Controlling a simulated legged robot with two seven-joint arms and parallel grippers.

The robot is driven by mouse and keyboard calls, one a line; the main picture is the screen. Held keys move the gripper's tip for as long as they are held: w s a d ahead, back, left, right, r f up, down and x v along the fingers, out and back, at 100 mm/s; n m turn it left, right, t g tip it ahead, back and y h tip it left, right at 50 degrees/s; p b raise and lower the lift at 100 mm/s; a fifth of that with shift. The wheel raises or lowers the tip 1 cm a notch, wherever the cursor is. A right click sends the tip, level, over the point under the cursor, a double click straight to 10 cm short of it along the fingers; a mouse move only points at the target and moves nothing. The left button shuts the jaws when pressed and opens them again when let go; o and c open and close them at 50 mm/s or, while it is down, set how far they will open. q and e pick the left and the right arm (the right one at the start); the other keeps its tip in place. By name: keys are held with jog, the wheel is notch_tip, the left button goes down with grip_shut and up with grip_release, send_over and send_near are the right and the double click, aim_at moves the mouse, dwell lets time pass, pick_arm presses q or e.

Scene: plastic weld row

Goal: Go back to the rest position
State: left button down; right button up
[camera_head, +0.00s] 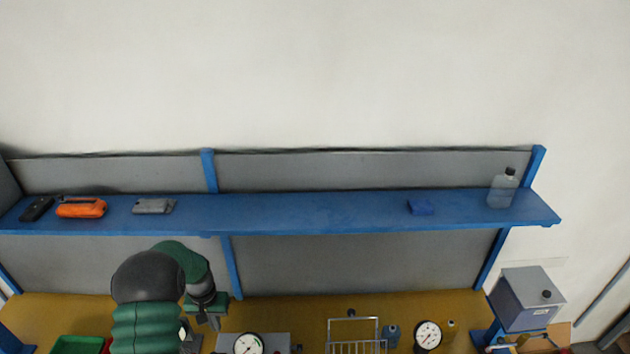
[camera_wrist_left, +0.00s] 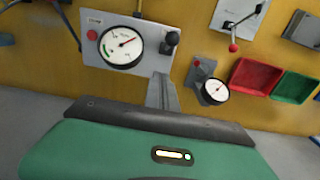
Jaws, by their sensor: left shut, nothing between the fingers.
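My left arm, green with a dark cap, rises at the lower left of the head view. Its gripper (camera_head: 213,320) is in front of the yellow-brown back board, below the blue shelf. In the left wrist view the grey fingers (camera_wrist_left: 162,92) are together with nothing between them. They appear just below a grey panel with a round gauge (camera_wrist_left: 123,42); I cannot tell the gap between them. My right gripper is in neither view.
The blue shelf (camera_head: 310,212) carries an orange case (camera_head: 81,208), a grey item (camera_head: 153,206), a blue block (camera_head: 420,207) and a bottle (camera_head: 502,188). Red (camera_wrist_left: 254,76) and green (camera_wrist_left: 294,86) bins hang at right in the wrist view. A wire rack (camera_head: 352,346) stands below.

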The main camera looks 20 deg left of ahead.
pick_arm(q)
jog(key=s+d+f+m+t+b, duration=0.1)
jog(key=s+d+b, duration=0.6)
jog(key=d, duration=0.4)
jog(key=s+d+f+m+t+b, duration=0.1)
jog(key=s+d+m+b, duration=0.1)
jog(key=s+d+b, duration=0.5)
jog(key=d+b, duration=0.1)
jog(key=d, duration=0.4)
jog(key=shift+s+d+f+b, duration=0.25)
jog(key=shift+f+b, duration=0.1)
jog(key=shift+a, duration=0.1)
jog(key=shift+a, duration=0.3)
